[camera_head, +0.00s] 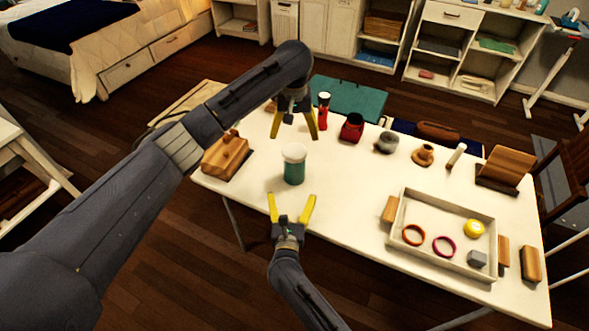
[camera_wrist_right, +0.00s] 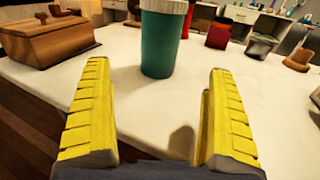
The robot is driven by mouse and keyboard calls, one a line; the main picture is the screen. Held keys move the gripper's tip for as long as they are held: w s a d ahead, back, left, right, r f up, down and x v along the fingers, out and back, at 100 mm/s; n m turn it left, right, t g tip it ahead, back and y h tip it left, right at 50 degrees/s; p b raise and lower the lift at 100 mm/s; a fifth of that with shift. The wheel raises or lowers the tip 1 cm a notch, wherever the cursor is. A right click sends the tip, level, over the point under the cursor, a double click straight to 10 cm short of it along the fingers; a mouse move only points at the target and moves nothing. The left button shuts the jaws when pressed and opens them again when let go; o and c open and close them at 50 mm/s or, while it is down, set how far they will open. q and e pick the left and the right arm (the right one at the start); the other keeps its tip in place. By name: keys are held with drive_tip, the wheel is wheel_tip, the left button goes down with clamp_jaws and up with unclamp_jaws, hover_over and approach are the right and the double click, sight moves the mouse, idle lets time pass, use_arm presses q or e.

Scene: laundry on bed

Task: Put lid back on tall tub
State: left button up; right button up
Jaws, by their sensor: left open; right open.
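The tall tub (camera_head: 294,173) is teal and stands upright near the left front of the white table. A white lid-like top (camera_head: 294,151) sits level on it; I cannot tell how firmly it is seated. In the right wrist view the tub (camera_wrist_right: 161,45) stands ahead, beyond the fingertips, with its white top (camera_wrist_right: 164,4) cut by the upper edge. My left gripper (camera_head: 296,131) is open and empty, behind and above the tub, pointing down. My right gripper (camera_head: 292,198) is open in front of the tub, its fingers apart and nothing between them.
A wooden box (camera_head: 226,156) stands left of the tub. A red bottle (camera_head: 323,112), a dark red jar (camera_head: 352,128) and a grey pot (camera_head: 386,143) stand behind. A shallow tray (camera_head: 419,256) with rings lies at right. The table between tub and tray is clear.

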sight(294, 151)
drive_tip(key=w, duration=0.9)
drive_tip(key=w+d, duration=0.1)
drive_tip(key=w, duration=0.3)
drive_tip(key=shift+w, duration=0.4)
clamp_jaws()
use_arm(q)
drive_tip(key=m, duration=0.6)
drive_tip(key=shift+m, duration=0.3)
drive_tip(key=m, duration=0.7)
drive_tip(key=shift+f, duration=4)
